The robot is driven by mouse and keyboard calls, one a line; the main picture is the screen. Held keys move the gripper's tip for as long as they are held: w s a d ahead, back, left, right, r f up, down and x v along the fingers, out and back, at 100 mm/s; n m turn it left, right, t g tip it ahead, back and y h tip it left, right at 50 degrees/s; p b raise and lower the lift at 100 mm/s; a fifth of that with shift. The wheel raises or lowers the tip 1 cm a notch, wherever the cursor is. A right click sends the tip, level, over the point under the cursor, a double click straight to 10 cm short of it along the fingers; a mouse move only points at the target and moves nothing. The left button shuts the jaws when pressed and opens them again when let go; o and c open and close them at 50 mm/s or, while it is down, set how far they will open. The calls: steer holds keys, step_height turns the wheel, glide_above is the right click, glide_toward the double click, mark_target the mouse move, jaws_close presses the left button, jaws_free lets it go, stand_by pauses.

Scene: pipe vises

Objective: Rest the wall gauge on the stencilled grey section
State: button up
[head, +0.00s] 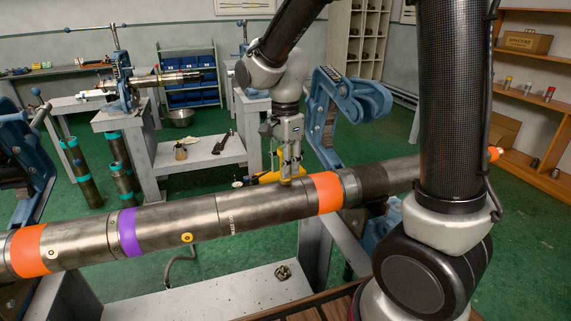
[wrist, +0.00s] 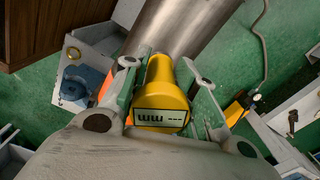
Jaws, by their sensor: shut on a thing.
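My gripper (head: 286,168) is above the long pipe, pointing down, its fingers closed on the yellow wall gauge. In the wrist view the gauge (wrist: 160,85) sits between both fingers, its small display toward the camera. In the head view only a little of the gauge (head: 286,181) shows at the fingertips, at the pipe's upper edge. The stencilled grey section (head: 255,212) is bare metal with small white marks, between the purple band and the right orange band. The gauge is over its right part; I cannot tell whether it touches the pipe.
The pipe's purple band (head: 128,232) and orange band (head: 323,193) flank the section. A yellow fitting (head: 187,238) sits on the pipe. A blue vise (head: 345,100) stands behind to the right. A grey bench top (head: 215,292) lies below.

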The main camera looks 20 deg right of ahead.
steer(key=shift+f, duration=0.4)
stand_by(1.3)
steer(key=shift+r, duration=3.5)
